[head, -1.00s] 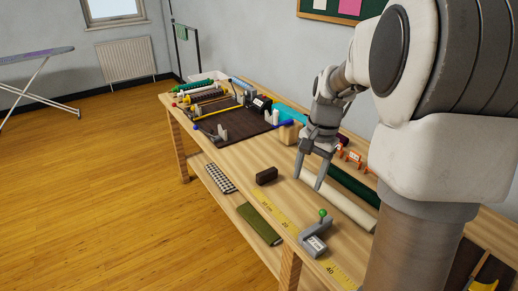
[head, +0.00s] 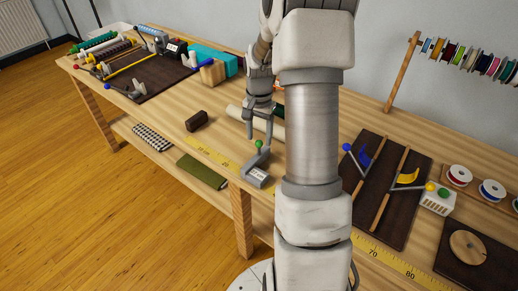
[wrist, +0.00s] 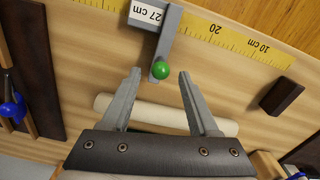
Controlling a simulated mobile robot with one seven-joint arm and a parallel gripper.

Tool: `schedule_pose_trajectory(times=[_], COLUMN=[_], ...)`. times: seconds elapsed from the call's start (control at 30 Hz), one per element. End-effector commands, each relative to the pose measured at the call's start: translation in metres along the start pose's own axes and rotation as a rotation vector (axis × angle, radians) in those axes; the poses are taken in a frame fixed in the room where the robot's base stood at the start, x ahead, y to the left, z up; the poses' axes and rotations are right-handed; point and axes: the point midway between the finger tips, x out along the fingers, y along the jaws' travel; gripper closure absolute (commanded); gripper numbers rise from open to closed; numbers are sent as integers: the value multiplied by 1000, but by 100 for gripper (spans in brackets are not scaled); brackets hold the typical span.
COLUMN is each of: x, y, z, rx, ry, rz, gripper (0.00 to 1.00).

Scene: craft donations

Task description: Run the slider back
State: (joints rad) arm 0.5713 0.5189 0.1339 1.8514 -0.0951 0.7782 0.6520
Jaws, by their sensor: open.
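The slider (head: 257,176) is a grey bracket with a green ball knob (head: 259,144), sitting across the yellow measuring tape (head: 205,153) at the table's front edge. In the wrist view the slider (wrist: 167,38) has a label reading 27 cm, and its green knob (wrist: 161,70) appears between my fingertips. My gripper (head: 260,136) is open and empty, pointing down at the knob. In the wrist view neither finger of my gripper (wrist: 160,75) visibly touches the knob. The height gap between fingers and knob is hard to judge.
A dark brown block (head: 197,121) lies behind the tape, left of the slider. A pale roll (wrist: 160,114) lies behind the slider. A dark board with blue and yellow levers (head: 376,160) is to the right. The tape is clear between slider and block.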

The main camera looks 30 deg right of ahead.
Motion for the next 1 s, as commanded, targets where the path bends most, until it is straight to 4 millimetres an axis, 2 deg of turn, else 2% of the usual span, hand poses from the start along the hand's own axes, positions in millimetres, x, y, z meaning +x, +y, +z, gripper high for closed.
schedule_pose_trajectory(times=[0.03,0.1,0.3,0.7,1.0], x=[13,25,49,55,55], y=[0,0,0,-1,-1], z=[0,1,0,0,0], rx=[1,1,-1,0,0], ry=[-4,-3,-1,0,0], rz=[2,1,0,-1,-1], gripper=[39,39,39,39,93])
